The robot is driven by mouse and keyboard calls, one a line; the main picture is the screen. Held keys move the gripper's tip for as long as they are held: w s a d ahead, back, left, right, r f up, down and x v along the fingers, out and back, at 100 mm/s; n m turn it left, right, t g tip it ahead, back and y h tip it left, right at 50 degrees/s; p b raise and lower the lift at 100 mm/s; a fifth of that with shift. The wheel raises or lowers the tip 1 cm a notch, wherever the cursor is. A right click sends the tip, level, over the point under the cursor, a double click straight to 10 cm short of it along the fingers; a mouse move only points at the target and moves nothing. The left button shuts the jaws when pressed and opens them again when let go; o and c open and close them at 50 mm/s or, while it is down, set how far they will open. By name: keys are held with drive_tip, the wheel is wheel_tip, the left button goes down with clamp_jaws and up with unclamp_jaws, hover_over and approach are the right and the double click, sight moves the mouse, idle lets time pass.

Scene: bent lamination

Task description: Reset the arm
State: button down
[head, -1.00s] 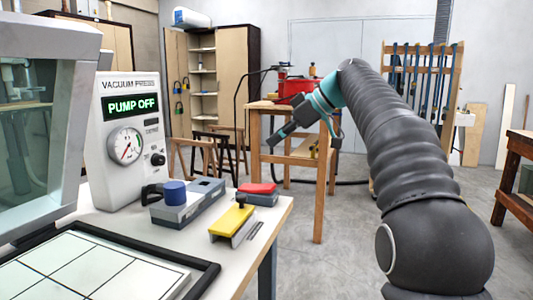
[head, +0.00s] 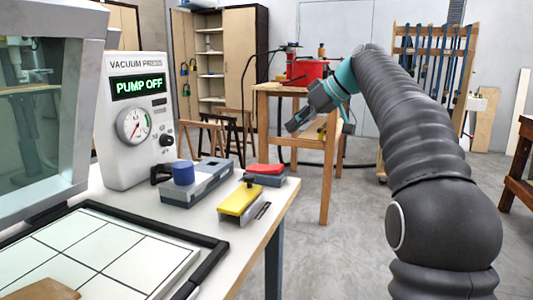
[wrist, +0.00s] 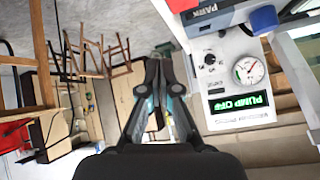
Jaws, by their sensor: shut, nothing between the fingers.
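My gripper (head: 297,123) is at the end of my raised arm in the head view, held in the air right of the white table and in front of a wooden stand. Its fingers are together with nothing between them. In the wrist view, my gripper (wrist: 154,62) points away from the camera with its fingertips meeting. The vacuum press control box (head: 130,120) reads "PUMP OFF" and stands on the table; it also shows upside down in the wrist view (wrist: 220,70). My gripper touches nothing that I can see.
The white table (head: 262,215) holds a grey block with a blue knob (head: 195,183), a yellow-topped tool (head: 240,199), a red-topped block (head: 265,174) and a black-framed grid board (head: 110,245). Open floor lies between.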

drive_tip(key=s+d+f+m+h, duration=0.3)
drive_tip(key=s+f+m, duration=0.15)
drive_tip(key=f, duration=0.35)
drive_tip(key=s+d+f+m+h, duration=0.25)
drive_tip(key=s+f+m, duration=0.2)
drive_tip(key=f, duration=0.35)
drive_tip(key=s+f+h, duration=0.1)
drive_tip(key=s+f, duration=0.2)
drive_tip(key=s, duration=0.6)
drive_tip(key=s+d+f+h, duration=0.1)
drive_tip(key=s+f, duration=0.3)
drive_tip(key=s, duration=0.6)
drive_tip(key=s+d+f+h, duration=0.1)
drive_tip(key=s+f, duration=0.3)
drive_tip(key=s, duration=0.6)
drive_tip(key=shift+d+f+t, duration=0.15)
drive_tip(key=shift+t, duration=0.25)
